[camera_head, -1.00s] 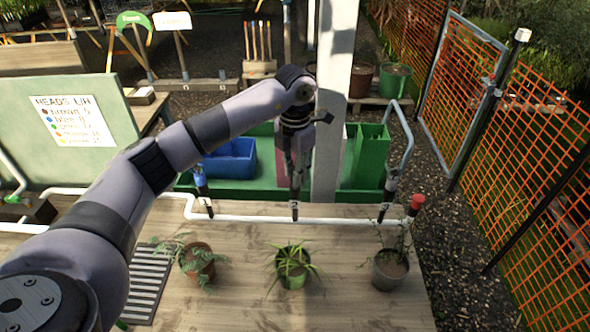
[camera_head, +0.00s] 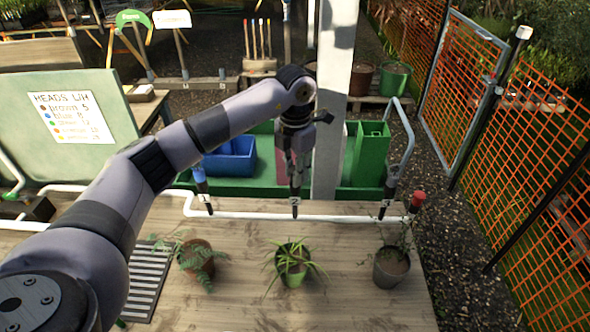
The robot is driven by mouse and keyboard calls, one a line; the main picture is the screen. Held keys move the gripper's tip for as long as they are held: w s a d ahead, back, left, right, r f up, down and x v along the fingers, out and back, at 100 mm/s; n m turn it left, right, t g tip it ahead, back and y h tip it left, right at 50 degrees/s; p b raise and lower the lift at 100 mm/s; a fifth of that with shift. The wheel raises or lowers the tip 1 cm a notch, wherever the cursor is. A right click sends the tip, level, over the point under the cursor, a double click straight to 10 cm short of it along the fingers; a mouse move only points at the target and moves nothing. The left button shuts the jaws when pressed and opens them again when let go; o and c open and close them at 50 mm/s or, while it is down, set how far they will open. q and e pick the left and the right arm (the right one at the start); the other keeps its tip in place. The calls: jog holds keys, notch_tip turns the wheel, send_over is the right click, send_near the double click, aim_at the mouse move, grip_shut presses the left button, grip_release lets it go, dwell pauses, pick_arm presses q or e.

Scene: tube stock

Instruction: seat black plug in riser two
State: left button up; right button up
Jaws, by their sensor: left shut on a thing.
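My left gripper (camera_head: 296,184) points straight down over riser two (camera_head: 295,208), the middle riser, marked 2, on the white pipe. Its fingers are shut on a small dark thing right at the top of that riser. I take it for the black plug, but the fingers mostly hide it. I cannot tell whether it is inside the riser or only above it. Riser one (camera_head: 207,206), to the left, has a blue-topped piece above it. Riser three (camera_head: 386,210) stands to the right. My right gripper does not show.
Three potted plants stand in front of the pipe: a left pot (camera_head: 198,265), a middle pot (camera_head: 292,270) and a right pot (camera_head: 391,268). A red-topped piece (camera_head: 418,199) stands at the pipe's right end. A blue bin (camera_head: 230,160) and a pale post (camera_head: 333,105) are behind.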

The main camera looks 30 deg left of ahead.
pick_arm(q)
jog(key=shift+f+b, duration=0.4)
jog(key=shift+f, duration=0.1)
dwell(0.8)
jog(key=o, duration=0.8)
jog(key=shift+r, duration=0.15)
notch_tip(320, 180, up, 12)
jog(key=shift+f, duration=0.2)
